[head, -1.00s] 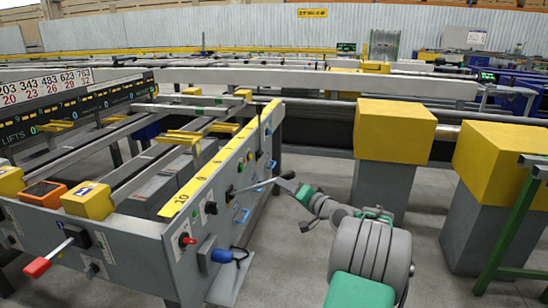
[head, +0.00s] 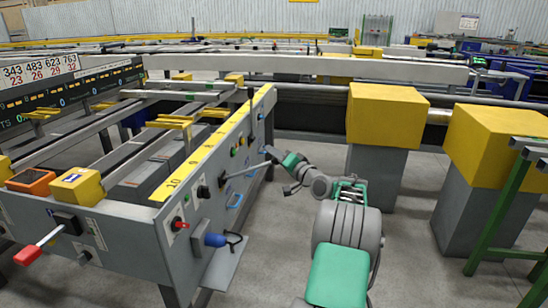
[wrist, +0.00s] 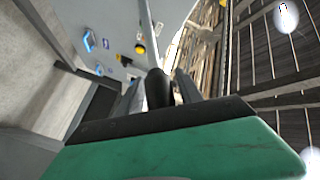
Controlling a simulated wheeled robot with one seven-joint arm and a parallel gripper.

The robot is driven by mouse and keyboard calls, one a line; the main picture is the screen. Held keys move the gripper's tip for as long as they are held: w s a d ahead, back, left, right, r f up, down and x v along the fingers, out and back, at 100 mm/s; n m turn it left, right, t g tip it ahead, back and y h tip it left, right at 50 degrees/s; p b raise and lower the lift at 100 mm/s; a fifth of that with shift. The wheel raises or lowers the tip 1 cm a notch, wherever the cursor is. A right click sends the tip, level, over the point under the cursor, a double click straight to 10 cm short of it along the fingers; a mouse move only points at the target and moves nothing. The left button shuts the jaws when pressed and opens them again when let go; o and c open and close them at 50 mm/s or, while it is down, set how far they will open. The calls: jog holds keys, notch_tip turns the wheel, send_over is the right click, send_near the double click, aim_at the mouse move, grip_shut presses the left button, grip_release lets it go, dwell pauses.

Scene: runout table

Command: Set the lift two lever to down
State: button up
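The grey side panel (head: 205,190) of the runout table carries several levers, knobs and buttons. One lever, a thin pale rod (head: 245,170) with a black grip, sticks out to the right from the panel. My gripper (head: 274,156) is at its outer end. In the wrist view the rod (wrist: 147,30) runs up from the black grip (wrist: 159,88), which sits between my gripper's two fingers (wrist: 160,95), apparently shut on it. Lettering that would name this lever is not readable. A red-handled lever (head: 28,254) sticks out at the table's near left.
A blue plug-like part (head: 215,240) juts from the panel's near end. Yellow-topped grey blocks (head: 388,115) stand to the right, with a green frame (head: 505,205) at the far right. Bare floor lies around my arm.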

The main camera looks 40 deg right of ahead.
grip_shut()
dwell(0.8)
